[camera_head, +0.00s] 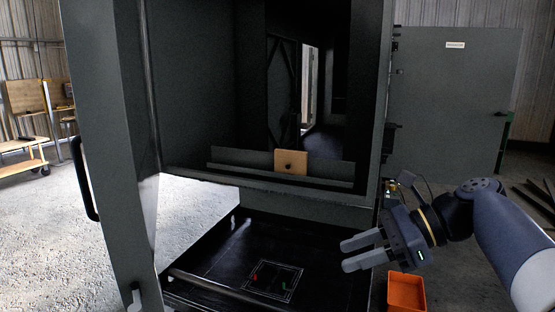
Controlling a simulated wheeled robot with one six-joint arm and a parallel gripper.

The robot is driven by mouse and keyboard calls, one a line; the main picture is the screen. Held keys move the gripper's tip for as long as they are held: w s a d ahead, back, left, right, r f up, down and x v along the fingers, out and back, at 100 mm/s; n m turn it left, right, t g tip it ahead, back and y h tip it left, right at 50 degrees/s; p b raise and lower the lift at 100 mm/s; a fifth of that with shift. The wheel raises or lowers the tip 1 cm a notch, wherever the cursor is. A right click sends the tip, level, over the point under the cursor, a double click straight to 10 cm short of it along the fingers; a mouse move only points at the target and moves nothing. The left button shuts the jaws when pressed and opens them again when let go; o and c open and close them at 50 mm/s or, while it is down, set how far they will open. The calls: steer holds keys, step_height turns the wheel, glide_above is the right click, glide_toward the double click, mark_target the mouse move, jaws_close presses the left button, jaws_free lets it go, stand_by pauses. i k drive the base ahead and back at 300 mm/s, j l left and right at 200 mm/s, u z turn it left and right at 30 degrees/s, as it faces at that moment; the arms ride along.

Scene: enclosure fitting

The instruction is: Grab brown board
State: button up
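The brown board (291,162) is a small, light-brown square plate with a dark round spot near its middle. It stands upright inside the dark grey enclosure (200,125), against a low metal ledge (235,159) at the back. My gripper (346,255) is at the lower right, in front of the enclosure, with its two fingers pointing left. The fingers are apart with nothing between them. The gripper is well away from the board, nearer to the camera and lower in the picture.
A black tray-like floor (210,255) with a marked rectangle and small red and green items lies below the ledge. An orange bin (406,292) stands below my gripper. The enclosure's left post and its open grey door (455,95) at right flank the opening. A wooden cart (20,155) stands far left.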

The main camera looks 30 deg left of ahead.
mark_target(286, 161)
steer(key=i+j+u, duration=0.15)
steer(key=i+u, duration=1)
steer(key=i+l+u, duration=0.35)
steer(key=i+j+z, duration=0.3)
steer(key=i, duration=0.2)
steer(key=i+j+z, duration=0.35)
steer(key=i, duration=0.15)
steer(key=l+z, duration=0.1)
steer(key=z, duration=1.15)
